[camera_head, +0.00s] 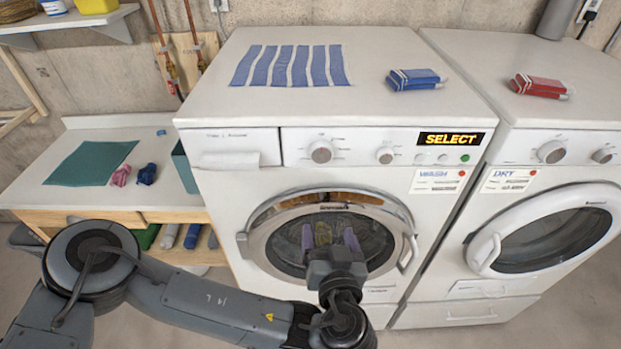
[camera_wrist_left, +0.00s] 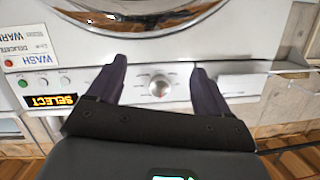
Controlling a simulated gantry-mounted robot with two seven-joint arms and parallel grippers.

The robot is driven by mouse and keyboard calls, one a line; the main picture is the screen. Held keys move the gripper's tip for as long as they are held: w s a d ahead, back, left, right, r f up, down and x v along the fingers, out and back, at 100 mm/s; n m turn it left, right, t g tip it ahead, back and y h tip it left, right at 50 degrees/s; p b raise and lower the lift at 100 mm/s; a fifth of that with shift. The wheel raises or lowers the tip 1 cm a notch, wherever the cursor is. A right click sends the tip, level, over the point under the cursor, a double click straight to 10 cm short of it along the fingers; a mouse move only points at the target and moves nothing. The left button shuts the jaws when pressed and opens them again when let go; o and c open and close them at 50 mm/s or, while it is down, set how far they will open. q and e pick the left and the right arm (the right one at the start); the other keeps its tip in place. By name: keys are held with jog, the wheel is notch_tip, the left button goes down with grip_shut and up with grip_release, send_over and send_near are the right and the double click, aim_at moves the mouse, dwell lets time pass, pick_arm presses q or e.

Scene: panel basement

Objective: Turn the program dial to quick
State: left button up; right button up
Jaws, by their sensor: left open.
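The washer (camera_head: 240,180) at centre has a white front panel with a larger silver dial (camera_head: 321,152) and a smaller dial (camera_head: 385,156) to its right. Marks around the dials are too small to read, so I cannot tell which setting is selected. The display (camera_head: 450,139) reads SELECT. My left gripper (camera_head: 330,237) is open and empty, in front of the washer's round door and below the dials in the head view. In the left wrist view, which is upside down, the larger dial (camera_wrist_left: 158,88) appears between the open fingers (camera_wrist_left: 160,72), apart from them. My right gripper is out of view.
A dryer (camera_head: 550,225) stands to the right. Blue striped cloth (camera_head: 292,66), a blue pack (camera_head: 414,80) and a red pack (camera_head: 539,86) lie on the machines. A bench (camera_head: 60,185) with a teal cloth is at left. The detergent drawer (camera_head: 230,158) sits left of the dials.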

aim_at(322, 157)
pick_arm(q)
notch_tip(322, 157, up, 8)
jog(key=w+t+b, duration=0.1)
jog(key=w+t, duration=0.1)
jog(key=w, duration=0.1)
jog(key=w+p, duration=0.1)
jog(key=w, duration=0.1)
jog(key=w+p, duration=0.1)
jog(key=w, duration=0.2)
jog(key=w+a+p, duration=0.1)
jog(key=w, duration=0.1)
jog(key=shift+w+a+r, duration=0.1)
jog(key=shift+w+r, duration=0.1)
jog(key=shift+w, duration=0.15)
jog(key=shift+w+a+f+p, duration=0.15)
jog(key=shift+w+p, duration=0.35)
jog(key=shift+w, duration=0.6)
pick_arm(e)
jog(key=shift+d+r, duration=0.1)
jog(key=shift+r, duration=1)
